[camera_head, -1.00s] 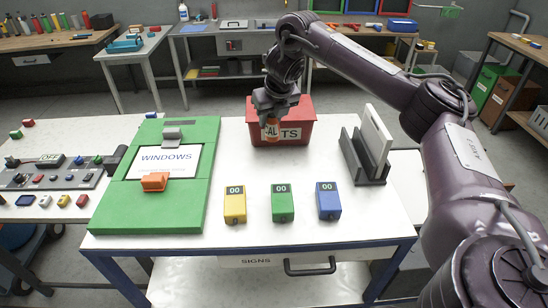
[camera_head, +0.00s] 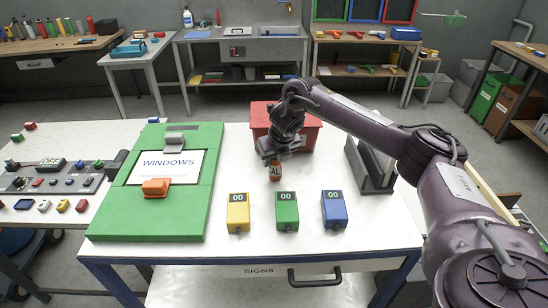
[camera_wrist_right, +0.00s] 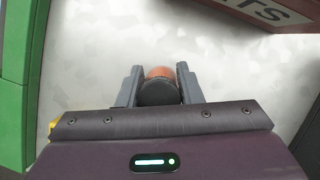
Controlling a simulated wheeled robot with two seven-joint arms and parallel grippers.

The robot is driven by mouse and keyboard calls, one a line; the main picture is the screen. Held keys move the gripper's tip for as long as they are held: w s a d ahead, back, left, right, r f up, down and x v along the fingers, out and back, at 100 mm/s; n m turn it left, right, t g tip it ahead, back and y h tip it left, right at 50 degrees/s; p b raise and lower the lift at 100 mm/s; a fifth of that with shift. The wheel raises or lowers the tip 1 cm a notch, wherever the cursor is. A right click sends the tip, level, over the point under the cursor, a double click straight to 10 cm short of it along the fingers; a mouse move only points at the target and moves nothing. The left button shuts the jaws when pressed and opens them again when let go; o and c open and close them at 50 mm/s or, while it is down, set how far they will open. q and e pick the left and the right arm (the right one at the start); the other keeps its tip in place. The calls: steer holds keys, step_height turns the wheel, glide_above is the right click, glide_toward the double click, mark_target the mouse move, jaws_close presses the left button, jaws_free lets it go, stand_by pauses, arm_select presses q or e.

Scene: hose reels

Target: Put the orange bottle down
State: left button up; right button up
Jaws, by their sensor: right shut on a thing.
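The orange bottle (camera_head: 275,172) has a label with dark letters and hangs upright below my right gripper (camera_head: 274,160), in front of the red box in the head view. In the right wrist view the bottle (camera_wrist_right: 160,74) shows its dark cap and orange body between the two fingers of my right gripper (camera_wrist_right: 159,84), which are shut on it. The bottle's base is over or on the white tabletop (camera_head: 240,165); I cannot tell whether it touches. My left gripper is not in view.
A red box (camera_head: 310,137) stands behind the gripper. A green board (camera_head: 112,215) lies to the left. Yellow (camera_head: 238,214), green (camera_head: 287,212) and blue (camera_head: 334,210) blocks stand in front. A dark rack (camera_head: 366,168) stands at right. White table around the bottle is clear.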

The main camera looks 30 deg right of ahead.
steer(key=o, duration=0.8)
steer(key=shift+o, duration=1.2)
steer(key=shift+s+r+b, duration=0.15)
steer(key=shift+r+b, duration=0.15)
steer(key=shift+r, duration=0.2)
steer(key=b+v, duration=0.1)
steer(key=v, duration=0.2)
arm_select(q)
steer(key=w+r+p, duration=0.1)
steer(key=p, duration=0.2)
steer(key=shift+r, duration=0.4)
arm_select(e)
steer(key=v, duration=0.8)
steer(key=shift+a, duration=0.1)
